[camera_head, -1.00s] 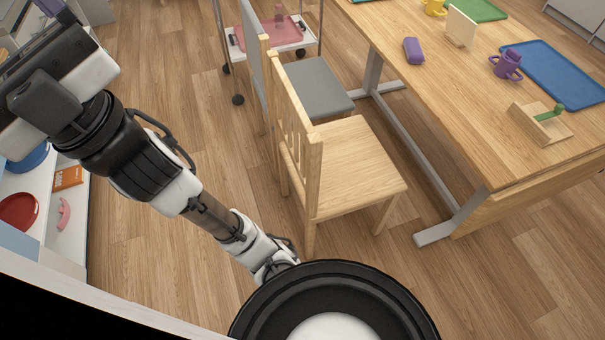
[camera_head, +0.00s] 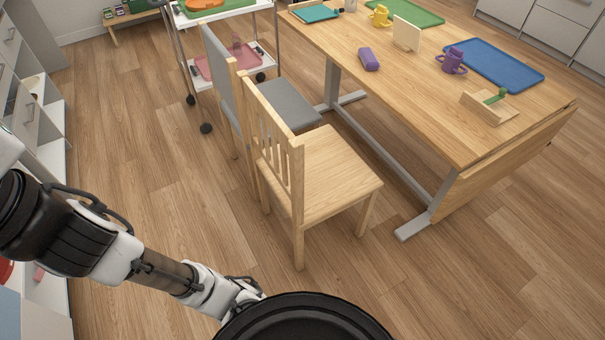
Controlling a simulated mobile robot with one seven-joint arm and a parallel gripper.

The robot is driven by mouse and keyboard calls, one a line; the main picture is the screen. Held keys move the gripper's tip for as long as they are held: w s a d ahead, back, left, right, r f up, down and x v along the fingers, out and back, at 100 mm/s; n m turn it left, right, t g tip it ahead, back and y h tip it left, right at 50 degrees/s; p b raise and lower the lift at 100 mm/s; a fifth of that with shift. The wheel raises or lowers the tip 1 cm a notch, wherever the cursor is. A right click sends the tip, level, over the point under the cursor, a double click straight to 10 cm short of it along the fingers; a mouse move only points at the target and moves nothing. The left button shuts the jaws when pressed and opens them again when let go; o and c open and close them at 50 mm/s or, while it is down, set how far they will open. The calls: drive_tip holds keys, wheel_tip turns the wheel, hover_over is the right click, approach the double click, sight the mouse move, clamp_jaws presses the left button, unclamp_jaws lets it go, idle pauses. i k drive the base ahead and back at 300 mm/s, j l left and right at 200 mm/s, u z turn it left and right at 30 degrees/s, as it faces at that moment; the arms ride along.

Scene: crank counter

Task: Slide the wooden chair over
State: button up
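The wooden chair (camera_head: 335,172) stands upright on the floor in the middle of the head view. It is light wood with a slatted back on its left side, and its seat extends right toward the table (camera_head: 425,105). The chair stands clear of the table's near leg, with floor between them. My arm crosses the lower left of the view, apart from the chair, and runs out past the left edge. My gripper's fingers do not show.
A grey-seated chair (camera_head: 289,104) stands just behind the wooden chair. A wheeled cart (camera_head: 183,50) is beyond it. White shelves (camera_head: 52,130) line the left side. Trays, cups and a wooden block piece (camera_head: 489,107) are on the table. Floor at left and lower right is clear.

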sight(315, 175)
drive_tip(key=i+u, duration=0.45)
drive_tip(key=i, duration=0.2)
drive_tip(key=i+l+u, duration=0.15)
drive_tip(key=i+u, duration=0.35)
drive_tip(key=i, duration=0.15)
